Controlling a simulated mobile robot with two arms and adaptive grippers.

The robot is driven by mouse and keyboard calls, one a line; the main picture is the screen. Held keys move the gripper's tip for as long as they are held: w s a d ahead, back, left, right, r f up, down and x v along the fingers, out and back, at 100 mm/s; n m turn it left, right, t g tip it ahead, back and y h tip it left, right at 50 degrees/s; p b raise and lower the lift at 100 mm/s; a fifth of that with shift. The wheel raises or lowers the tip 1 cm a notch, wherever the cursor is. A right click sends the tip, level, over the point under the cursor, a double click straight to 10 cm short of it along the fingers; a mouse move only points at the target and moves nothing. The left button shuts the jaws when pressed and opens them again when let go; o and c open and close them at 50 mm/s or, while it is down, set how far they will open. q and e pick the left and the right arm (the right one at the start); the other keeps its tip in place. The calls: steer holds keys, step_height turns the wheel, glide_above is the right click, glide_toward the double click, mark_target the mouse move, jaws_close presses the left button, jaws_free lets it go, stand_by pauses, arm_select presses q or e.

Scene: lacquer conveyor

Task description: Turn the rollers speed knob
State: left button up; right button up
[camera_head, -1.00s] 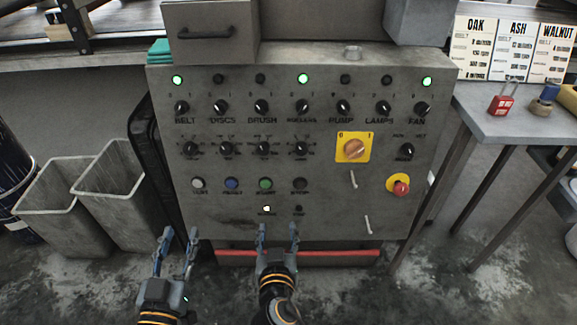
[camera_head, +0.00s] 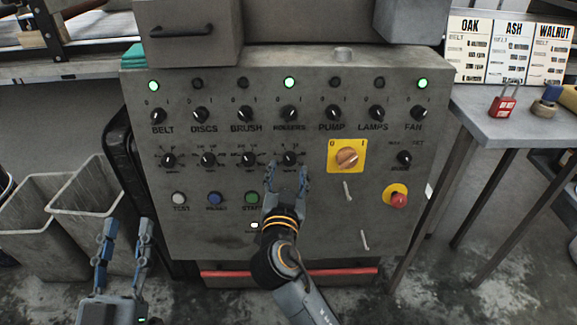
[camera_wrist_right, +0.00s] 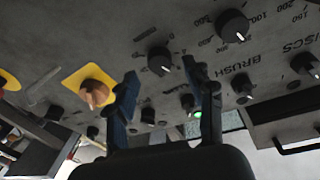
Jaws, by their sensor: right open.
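The rollers speed knob (camera_head: 289,158) is a small black knob with a white pointer mark, in the lower knob row below the rollers switch (camera_head: 289,113). My right gripper (camera_head: 288,173) is open, with its fingertips just below this knob in the head view. In the right wrist view the knob (camera_wrist_right: 160,60) appears between and beyond the two spread fingers; I see no contact. Whether the fingers reach the panel is unclear. My left gripper (camera_head: 127,228) is open and empty at the lower left, apart from the panel.
The grey control panel (camera_head: 310,220) holds several similar knobs. A brush speed knob (camera_head: 248,160) is to the left and a yellow-plated orange switch (camera_head: 347,156) to the right. A red stop button (camera_head: 397,200) and grey bins (camera_head: 45,210) are further out.

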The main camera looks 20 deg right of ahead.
mark_target(289, 159)
arm_select(q)
steer(key=shift+s+r+t, duration=0.15)
steer(key=shift+r+t, duration=0.15)
steer(key=shift+r, duration=0.1)
arm_select(e)
steer(key=shift+x, duration=1.35)
jaws_close()
